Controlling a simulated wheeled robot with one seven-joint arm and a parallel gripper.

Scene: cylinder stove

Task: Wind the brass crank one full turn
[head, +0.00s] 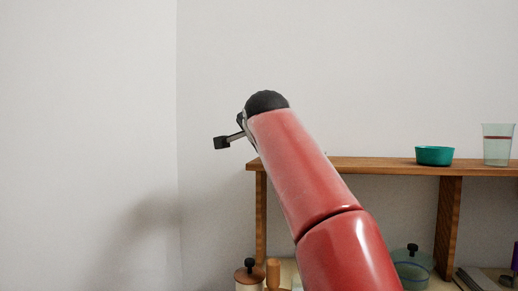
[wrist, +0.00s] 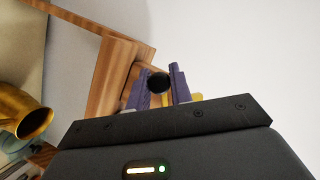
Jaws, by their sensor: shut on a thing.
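In the wrist view my gripper (wrist: 157,68) has its two purple fingers on either side of a round black knob (wrist: 159,82), and it is shut on it. The knob looks like the crank's handle. A small piece of yellow, brass-coloured metal (wrist: 195,97) shows beside the right finger; it may be part of the crank. The rest of the crank is hidden behind the fingers and the gripper body, so its angle cannot be told. In the head view my red arm hides the crank and the fingers.
In the wrist view a brass-coloured open vessel (wrist: 35,124) is at the left, near wooden boards (wrist: 112,75). In the head view a wooden shelf (head: 380,163) holds a teal bowl (head: 434,156) and a clear cup (head: 497,147). A lidded pot (head: 412,268) stands below.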

